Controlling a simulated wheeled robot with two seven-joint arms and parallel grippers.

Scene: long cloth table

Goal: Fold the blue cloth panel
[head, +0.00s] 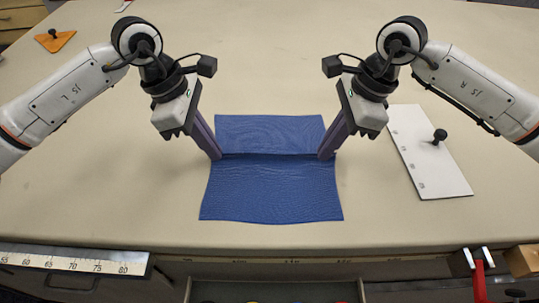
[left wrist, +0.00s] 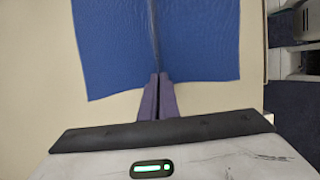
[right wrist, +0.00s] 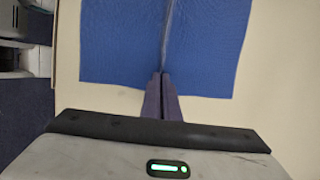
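The blue cloth panel (head: 271,190) lies on the table in front of me. A dark raised line crosses it from left to right, a little above its middle. My left gripper (head: 218,156) is at the left end of this line, its fingers close together on the cloth. My right gripper (head: 322,156) is at the right end in the same way. In the left wrist view the fingertips (left wrist: 158,77) meet the cloth (left wrist: 200,40) at its edge, where the line ends. The right wrist view shows the fingertips (right wrist: 161,76) likewise on the cloth (right wrist: 205,50).
A white board (head: 428,160) with a black knob (head: 440,136) lies to the right of the cloth. An orange piece (head: 55,41) with a dark knob lies at the far left. A ruler (head: 75,263) runs along the front left edge.

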